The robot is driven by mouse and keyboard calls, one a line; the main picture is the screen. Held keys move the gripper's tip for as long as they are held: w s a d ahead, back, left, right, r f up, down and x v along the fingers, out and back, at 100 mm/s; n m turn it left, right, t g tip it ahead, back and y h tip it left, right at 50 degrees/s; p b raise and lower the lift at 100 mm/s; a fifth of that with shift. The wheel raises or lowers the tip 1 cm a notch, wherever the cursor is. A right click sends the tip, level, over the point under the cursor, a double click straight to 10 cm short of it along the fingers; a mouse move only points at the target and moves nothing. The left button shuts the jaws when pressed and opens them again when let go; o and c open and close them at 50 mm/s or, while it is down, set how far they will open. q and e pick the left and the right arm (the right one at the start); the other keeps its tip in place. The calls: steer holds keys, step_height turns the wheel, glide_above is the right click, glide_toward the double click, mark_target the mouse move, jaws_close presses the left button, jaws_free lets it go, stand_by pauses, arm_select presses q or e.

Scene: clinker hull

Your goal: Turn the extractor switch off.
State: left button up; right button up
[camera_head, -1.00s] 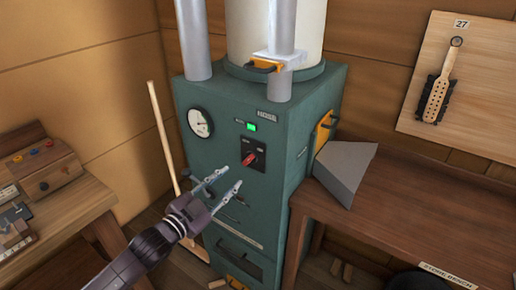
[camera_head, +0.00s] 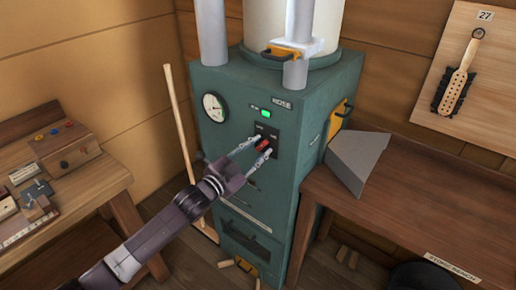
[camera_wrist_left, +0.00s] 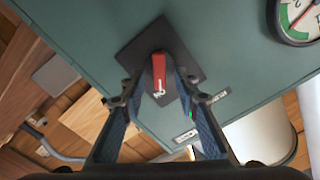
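The extractor switch is a red lever (camera_head: 262,145) on a dark square plate, on the front of the green extractor cabinet (camera_head: 233,183). A lit green lamp (camera_head: 266,114) sits just above it. In the left wrist view the red lever (camera_wrist_left: 159,70) points along between the fingers of my left gripper (camera_wrist_left: 158,90). In the head view my left gripper (camera_head: 263,148) is at the switch plate, its fingertips on either side of the lever. The fingers are open, with gaps to the lever in the wrist view. My right gripper is not in view.
A round gauge (camera_head: 214,107) is left of the switch. A wooden pole (camera_head: 179,120) leans left of the cabinet. A workbench (camera_head: 420,205) with a grey wedge-shaped piece (camera_head: 356,160) stands right, another bench (camera_head: 100,190) left. Pipes (camera_head: 297,40) rise above the cabinet.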

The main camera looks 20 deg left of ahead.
arm_select(q)
jaws_close()
steer(key=shift+n, duration=0.3)
steer(key=shift+r+n+p, duration=0.1)
steer(key=shift+n+p, duration=0.4)
steer(key=shift+n, duration=0.1)
steer(key=shift+w+a+n+p, duration=0.15)
steer(key=shift+n+p, duration=0.4)
steer(key=shift+n, duration=0.65)
steer(key=shift+a+n+p, duration=0.15)
steer(key=shift+n+p, duration=0.15)
steer(key=shift+n, duration=1.6)
steer(key=shift+a+n+p, duration=0.15)
steer(key=shift+n+p, duration=0.1)
steer(key=shift+n, duration=1.65)
